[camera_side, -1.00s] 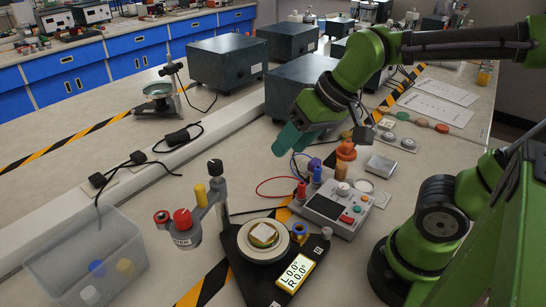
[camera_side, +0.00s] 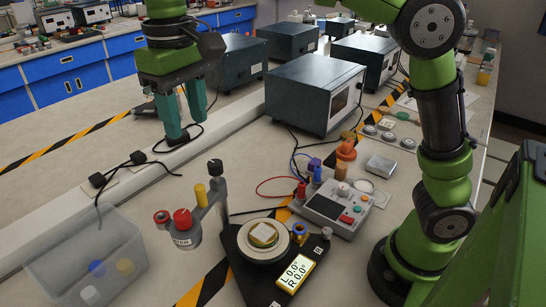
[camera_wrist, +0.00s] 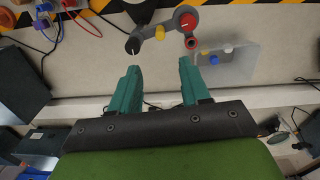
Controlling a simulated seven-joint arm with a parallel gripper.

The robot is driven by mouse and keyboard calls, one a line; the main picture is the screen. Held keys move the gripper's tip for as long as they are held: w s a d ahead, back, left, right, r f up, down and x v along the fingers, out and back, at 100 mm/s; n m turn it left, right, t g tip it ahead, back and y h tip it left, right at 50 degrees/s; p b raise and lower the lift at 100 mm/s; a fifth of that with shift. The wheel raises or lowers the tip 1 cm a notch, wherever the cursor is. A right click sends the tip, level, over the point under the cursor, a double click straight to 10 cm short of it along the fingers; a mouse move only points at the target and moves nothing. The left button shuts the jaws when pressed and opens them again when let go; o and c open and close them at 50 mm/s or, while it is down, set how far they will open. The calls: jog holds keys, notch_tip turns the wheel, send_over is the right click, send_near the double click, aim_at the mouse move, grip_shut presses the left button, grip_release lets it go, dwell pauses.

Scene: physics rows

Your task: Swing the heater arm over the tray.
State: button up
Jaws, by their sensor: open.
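The heater arm (camera_side: 200,213) is a grey swing arm with a yellow post, a red knob and a labelled round head at its left end, and a black knob at its pivot. Its head stands off to the left of the tray (camera_side: 264,235), a round metal dish with a small pale square piece on a black base. My gripper (camera_side: 187,134) is open and empty, fingers pointing down, above and behind the heater arm. In the wrist view the heater arm (camera_wrist: 160,33) lies beyond the two teal fingertips (camera_wrist: 159,70), apart from them.
A clear bin (camera_side: 85,262) with several coloured caps stands left of the heater arm. A control box (camera_side: 335,207) with cables is to the right, a display (camera_side: 294,273) in front. Dark boxes (camera_side: 313,92) stand behind. A raised rail (camera_side: 150,160) crosses the bench.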

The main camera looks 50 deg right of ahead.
aim_at(199, 186)
notch_tip(199, 186, down, 16)
jog(key=shift+r, duration=0.1)
dwell(0.4)
grip_shut()
